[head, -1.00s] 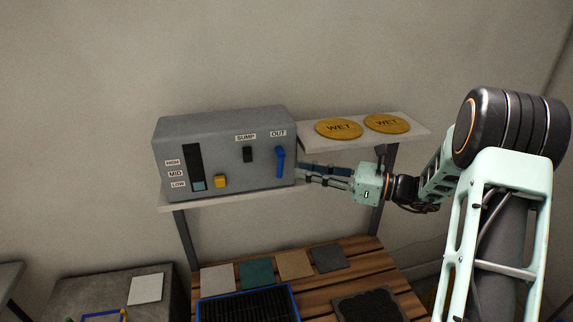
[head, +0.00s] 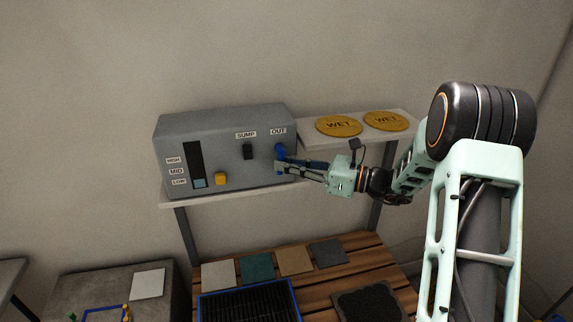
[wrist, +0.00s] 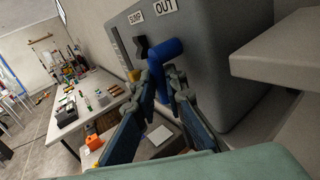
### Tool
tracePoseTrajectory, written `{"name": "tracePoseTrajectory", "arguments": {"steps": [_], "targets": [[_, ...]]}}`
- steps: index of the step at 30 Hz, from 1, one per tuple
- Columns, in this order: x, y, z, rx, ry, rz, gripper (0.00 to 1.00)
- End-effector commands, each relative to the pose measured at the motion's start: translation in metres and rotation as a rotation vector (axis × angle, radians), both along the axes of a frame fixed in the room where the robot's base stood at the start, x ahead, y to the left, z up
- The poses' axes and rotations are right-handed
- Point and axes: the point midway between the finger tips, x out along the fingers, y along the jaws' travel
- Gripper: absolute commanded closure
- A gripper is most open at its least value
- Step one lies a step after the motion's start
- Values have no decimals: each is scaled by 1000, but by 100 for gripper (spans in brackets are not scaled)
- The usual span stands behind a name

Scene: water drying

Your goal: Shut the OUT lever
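The blue OUT lever (head: 280,152) is on the right of the grey control box's front face, under the OUT label. It hangs downward, with its lower end partly hidden by my fingers. In the wrist view the lever (wrist: 167,49) shows just beyond my fingertips, its lower part between them. My gripper (head: 282,167) reaches in from the right, with its fingertips at the lever's lower part. In the wrist view my gripper (wrist: 164,80) has its two fingers apart, one on each side of the lever. Whether they touch it I cannot tell.
The grey box (head: 225,125) also carries a black SUMP switch (head: 248,151) and a yellow button (head: 221,178). Two yellow WET discs (head: 339,125) lie on the shelf (head: 407,128) to the right. Below is a slatted wooden table (head: 362,262) with tiles and trays.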

Motion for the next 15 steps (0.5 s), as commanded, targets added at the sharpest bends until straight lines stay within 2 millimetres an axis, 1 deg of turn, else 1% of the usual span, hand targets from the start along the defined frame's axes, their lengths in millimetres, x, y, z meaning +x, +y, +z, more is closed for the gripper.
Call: {"name": "tracePoseTrajectory", "arguments": {"steps": [4, 9, 15], "targets": [[0, -1, 2, -22, -8, -1, 100], [1, -3, 3, -108, -31, -1, 100], [1, -4, 1, -116, -32, 0, 100]]}}
